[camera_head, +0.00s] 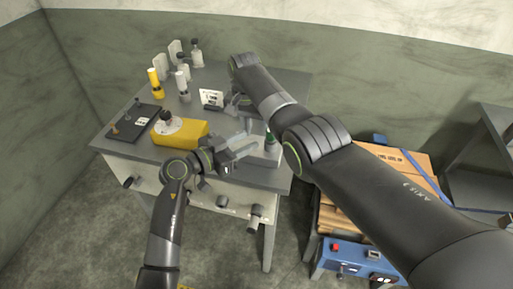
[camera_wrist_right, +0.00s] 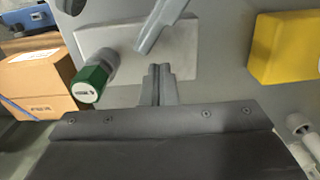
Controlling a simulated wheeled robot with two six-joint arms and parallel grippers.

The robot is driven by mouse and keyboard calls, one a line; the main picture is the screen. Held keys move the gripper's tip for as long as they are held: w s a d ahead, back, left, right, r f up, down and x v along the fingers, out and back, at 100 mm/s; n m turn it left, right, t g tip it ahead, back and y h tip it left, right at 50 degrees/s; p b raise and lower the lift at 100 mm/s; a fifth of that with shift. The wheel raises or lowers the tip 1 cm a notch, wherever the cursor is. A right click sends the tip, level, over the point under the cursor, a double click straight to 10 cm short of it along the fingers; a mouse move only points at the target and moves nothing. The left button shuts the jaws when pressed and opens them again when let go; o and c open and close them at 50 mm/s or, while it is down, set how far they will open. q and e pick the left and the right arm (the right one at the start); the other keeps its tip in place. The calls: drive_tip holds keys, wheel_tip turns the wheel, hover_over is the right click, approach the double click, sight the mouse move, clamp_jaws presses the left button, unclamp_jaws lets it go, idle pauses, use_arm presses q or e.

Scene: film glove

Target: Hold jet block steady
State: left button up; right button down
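The light grey block, which I take to be the jet block, lies flat on the grey bench near its right front corner in the head view (camera_head: 262,158). It also shows in the right wrist view (camera_wrist_right: 190,60), with a green-capped part (camera_wrist_right: 92,82) at its left end. My left gripper (camera_head: 250,143) reaches over the block and looks open; a grey finger of it crosses above the block in the wrist view. My right gripper (camera_wrist_right: 158,70) has its fingers together, tips in front of the block's near edge; I cannot tell whether they touch it. Nothing shows between them.
A yellow block (camera_head: 180,132) with a round white disc, a black tray (camera_head: 127,122), a small white card (camera_head: 211,98) and yellow and white bottles stand on the bench. Cardboard boxes (camera_head: 390,160) and a blue unit (camera_head: 350,260) stand to the right.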

sight(247, 143)
drive_tip(key=shift+f, duration=0.45)
drive_tip(key=shift+f, duration=0.5)
drive_tip(key=shift+f, duration=0.85)
idle(6.2)
